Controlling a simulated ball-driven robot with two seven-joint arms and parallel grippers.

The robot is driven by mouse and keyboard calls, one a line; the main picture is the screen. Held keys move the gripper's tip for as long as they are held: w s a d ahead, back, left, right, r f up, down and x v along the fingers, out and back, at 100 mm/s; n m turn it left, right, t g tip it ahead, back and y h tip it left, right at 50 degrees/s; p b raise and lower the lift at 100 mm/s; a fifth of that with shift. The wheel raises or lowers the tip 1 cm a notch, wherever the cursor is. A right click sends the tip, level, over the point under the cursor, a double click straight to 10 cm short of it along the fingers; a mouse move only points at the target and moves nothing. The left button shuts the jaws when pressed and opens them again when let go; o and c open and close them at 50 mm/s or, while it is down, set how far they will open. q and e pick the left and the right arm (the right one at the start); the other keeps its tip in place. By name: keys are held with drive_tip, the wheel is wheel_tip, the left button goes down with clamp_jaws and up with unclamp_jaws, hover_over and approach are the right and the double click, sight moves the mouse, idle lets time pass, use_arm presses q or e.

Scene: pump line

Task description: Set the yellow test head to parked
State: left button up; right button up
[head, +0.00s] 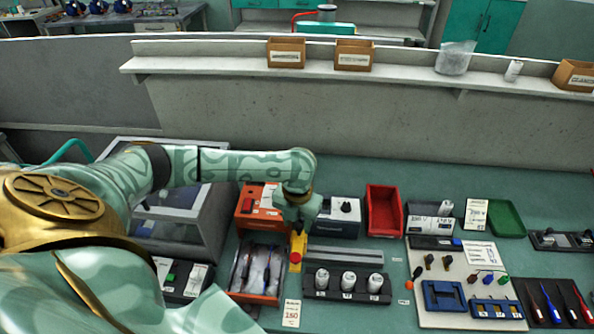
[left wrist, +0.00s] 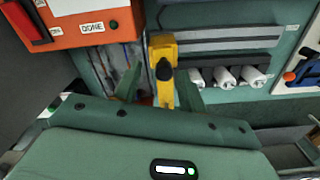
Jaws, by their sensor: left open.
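The yellow test head (head: 299,243) stands at the left end of a grey rail, below my left gripper (head: 297,222) in the head view. A red round part shows at its near end. In the left wrist view the test head (left wrist: 163,48) is a yellow block with a black knob, lying between and just beyond the two green fingers of my left gripper (left wrist: 160,92). The fingers are apart, one on each side of it. I cannot tell whether they touch it. My right gripper is not in view.
The orange box (head: 247,222) and an open tray of tools (head: 237,290) stand to the left. The grey rail (head: 345,256) and a black rack with white cylinders (head: 319,295) are to the right. A red bin (head: 383,222) stands behind.

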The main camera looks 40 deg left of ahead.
use_arm(q)
wheel_tip(320, 180, up, 16)
drive_tip(key=p, duration=0.4)
drive_tip(key=shift+a, duration=0.1)
